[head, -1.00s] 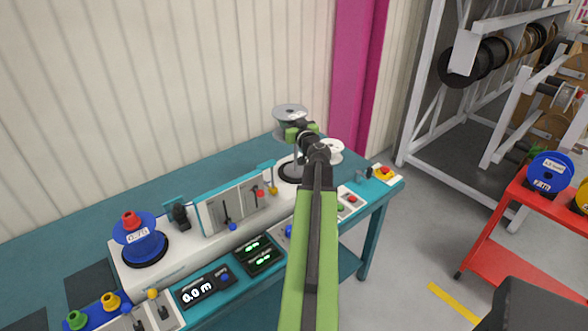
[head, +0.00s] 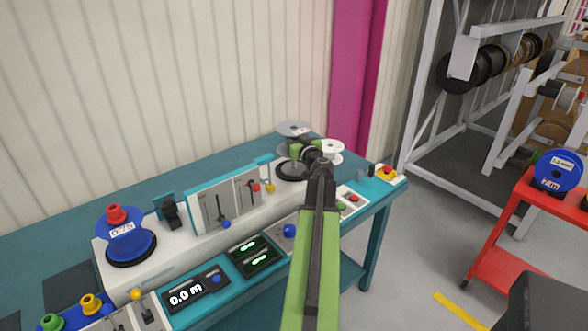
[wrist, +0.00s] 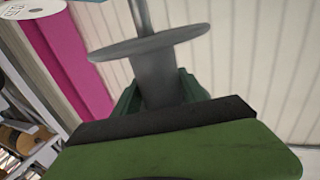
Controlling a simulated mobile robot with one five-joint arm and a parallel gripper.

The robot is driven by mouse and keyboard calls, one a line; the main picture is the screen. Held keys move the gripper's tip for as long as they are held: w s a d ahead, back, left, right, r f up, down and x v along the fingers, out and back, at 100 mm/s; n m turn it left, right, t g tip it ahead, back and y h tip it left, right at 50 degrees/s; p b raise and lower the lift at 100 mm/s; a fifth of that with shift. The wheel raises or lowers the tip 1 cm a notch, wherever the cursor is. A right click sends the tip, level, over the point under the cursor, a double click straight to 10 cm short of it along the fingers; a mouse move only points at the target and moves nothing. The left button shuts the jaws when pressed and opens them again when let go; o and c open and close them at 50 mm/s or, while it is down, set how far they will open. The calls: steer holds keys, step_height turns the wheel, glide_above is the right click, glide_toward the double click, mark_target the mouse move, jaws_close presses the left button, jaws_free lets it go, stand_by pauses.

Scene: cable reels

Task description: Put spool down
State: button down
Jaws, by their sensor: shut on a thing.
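My gripper (head: 308,150) reaches out over the far right end of the teal bench. It is shut on a grey spool (head: 293,129), whose upper flange shows above the jaws in the head view. In the wrist view the spool (wrist: 150,46) has its grey flange in front and its core between the green jaws. A black round plate (head: 290,170) on the white machine lies just below and left of the gripper. My arm and gripper hide the lower part of the spool, so I cannot tell whether it touches anything.
A white spool (head: 330,147) stands close to the right of my gripper. A blue spool (head: 126,238) with a red top sits on the machine's left plate. The control panel (head: 226,204) stands between. A red cart (head: 510,215) with a blue spool is at right.

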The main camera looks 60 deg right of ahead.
step_height(320, 180, down, 8)
steer(key=b, duration=0.6)
steer(key=shift+r, duration=0.25)
steer(key=c, duration=0.6)
jaws_free()
